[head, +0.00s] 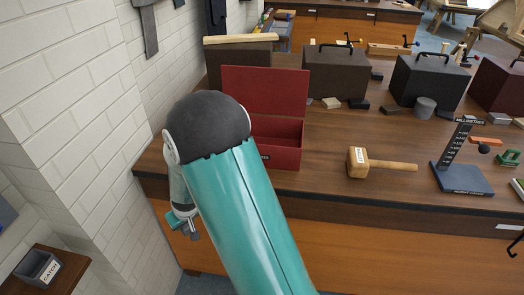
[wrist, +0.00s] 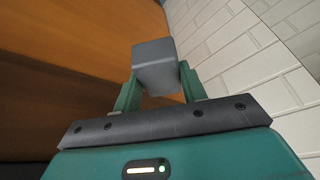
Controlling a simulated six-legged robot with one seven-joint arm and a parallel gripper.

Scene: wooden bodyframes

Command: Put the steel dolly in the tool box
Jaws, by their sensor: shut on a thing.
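The steel dolly (wrist: 155,64) is a grey block held between the two green fingers of my gripper (wrist: 158,80) in the wrist view. In the head view my gripper (head: 182,221) hangs low at the left, beside the bench front and below its top, with a small grey part of the dolly (head: 193,231) showing. The tool box (head: 278,155) is red and stands open on the bench, its lid (head: 265,90) raised at the back. My arm hides its left part. The part of its inside that shows looks empty.
A wooden mallet (head: 384,164) and a millimetre gauge stand (head: 463,178) are right of the tool box. Closed dark cases (head: 336,75) and small blocks stand behind. A white brick wall (head: 65,95) is close on the left. A tray marked CATCH (head: 38,268) sits lower left.

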